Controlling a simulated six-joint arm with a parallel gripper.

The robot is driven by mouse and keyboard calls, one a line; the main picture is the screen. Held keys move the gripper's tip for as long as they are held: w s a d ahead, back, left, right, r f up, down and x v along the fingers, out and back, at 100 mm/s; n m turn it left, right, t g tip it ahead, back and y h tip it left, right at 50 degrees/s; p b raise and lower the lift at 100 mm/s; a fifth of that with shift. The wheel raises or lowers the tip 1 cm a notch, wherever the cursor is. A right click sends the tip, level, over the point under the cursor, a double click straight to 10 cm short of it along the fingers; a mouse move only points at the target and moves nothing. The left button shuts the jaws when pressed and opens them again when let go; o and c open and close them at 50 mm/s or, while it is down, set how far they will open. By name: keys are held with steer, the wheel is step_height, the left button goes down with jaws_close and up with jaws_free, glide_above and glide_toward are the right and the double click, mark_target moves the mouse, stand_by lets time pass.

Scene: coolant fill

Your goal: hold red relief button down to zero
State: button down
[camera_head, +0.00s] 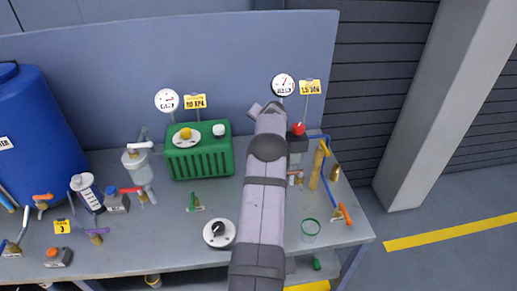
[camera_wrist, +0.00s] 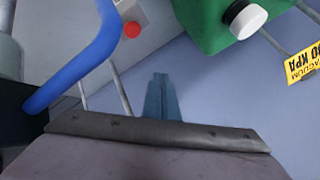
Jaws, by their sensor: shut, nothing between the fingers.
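The red relief button (camera_head: 298,128) sits on top of a dark box at the right of the bench, just right of my arm in the head view. In the wrist view the red button (camera_wrist: 131,29) is on a pale box near the top, up and left of my fingertips. My gripper (camera_wrist: 160,80) is shut and empty, with a visible gap in the picture between it and the button. In the head view my arm hides the gripper. A round white gauge (camera_head: 283,85) stands behind the box; its reading is too small to tell.
A blue pipe (camera_wrist: 85,65) curves close on the left in the wrist view. The green ribbed tank (camera_head: 200,158) with yellow and white caps stands left of my arm. A yellow label (camera_head: 310,87) and brass fittings (camera_head: 316,168) are close by on the right.

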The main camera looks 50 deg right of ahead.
step_height(320, 180, down, 7)
steer(key=b, duration=0.4)
steer(key=shift+f, duration=0.2)
steer(key=shift+f+b, duration=0.55)
steer(key=shift+b, duration=0.3)
